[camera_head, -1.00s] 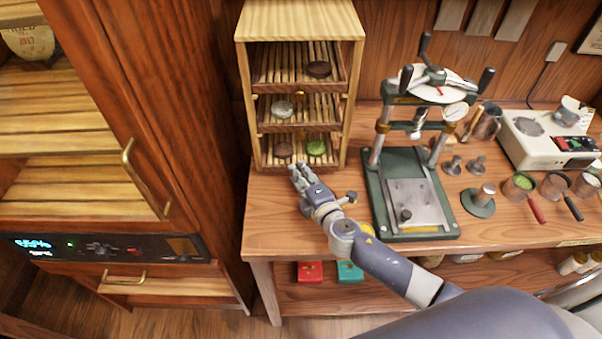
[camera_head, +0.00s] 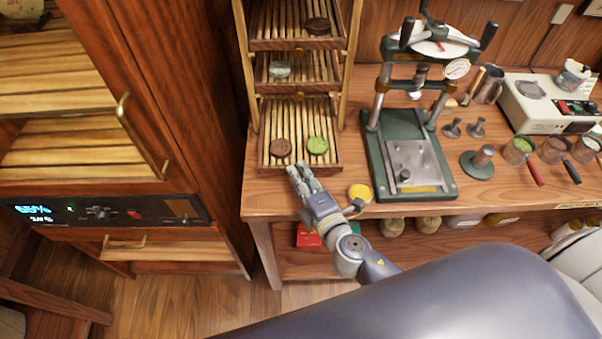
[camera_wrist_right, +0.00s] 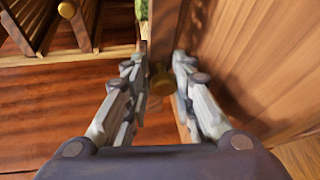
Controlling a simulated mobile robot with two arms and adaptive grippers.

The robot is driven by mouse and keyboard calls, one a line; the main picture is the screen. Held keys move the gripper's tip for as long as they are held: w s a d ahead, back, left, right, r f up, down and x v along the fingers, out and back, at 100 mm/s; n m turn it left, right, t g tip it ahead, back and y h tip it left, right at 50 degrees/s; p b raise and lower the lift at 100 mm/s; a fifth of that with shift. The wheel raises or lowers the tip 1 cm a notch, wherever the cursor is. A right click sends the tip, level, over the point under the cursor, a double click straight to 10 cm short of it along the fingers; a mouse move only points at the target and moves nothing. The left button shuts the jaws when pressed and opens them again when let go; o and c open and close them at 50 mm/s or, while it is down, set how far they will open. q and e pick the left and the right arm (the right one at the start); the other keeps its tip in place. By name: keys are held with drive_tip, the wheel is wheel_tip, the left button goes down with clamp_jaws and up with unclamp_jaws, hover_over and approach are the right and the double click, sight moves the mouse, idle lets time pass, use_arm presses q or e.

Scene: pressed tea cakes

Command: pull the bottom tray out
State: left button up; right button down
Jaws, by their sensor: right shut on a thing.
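The bottom tray (camera_head: 300,108) of the wooden rack (camera_head: 346,70) sticks out of the rack toward me in the head view. A dark brown cake (camera_head: 280,147) and a green cake (camera_head: 317,145) lie on its slats. My right gripper (camera_head: 299,169) is at the tray's front edge. In the wrist view its fingers (camera_wrist_right: 160,88) are shut on a brass knob (camera_wrist_right: 162,78), the tray's pull. The fingers hide the knob in the head view. My left gripper is not in view.
Above are a middle tray (camera_head: 310,70) with a pale cake and a top tray (camera_head: 280,20) with a dark cake. A green press (camera_head: 408,150) stands to the right. A wooden cabinet (camera_head: 190,110) is close on the left. The table's front edge lies just before the tray.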

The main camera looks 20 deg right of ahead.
drive_tip(key=shift+s+f, duration=0.2)
drive_tip(key=shift+f, duration=0.25)
drive_tip(key=c, duration=1.4)
unclamp_jaws()
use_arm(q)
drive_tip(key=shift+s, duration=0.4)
use_arm(e)
drive_tip(key=shift+w, duration=0.15)
drive_tip(key=shift+r, duration=0.1)
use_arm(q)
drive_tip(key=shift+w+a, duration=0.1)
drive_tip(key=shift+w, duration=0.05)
use_arm(e)
drive_tip(key=shift+r, duration=0.1)
drive_tip(key=v, duration=1.2)
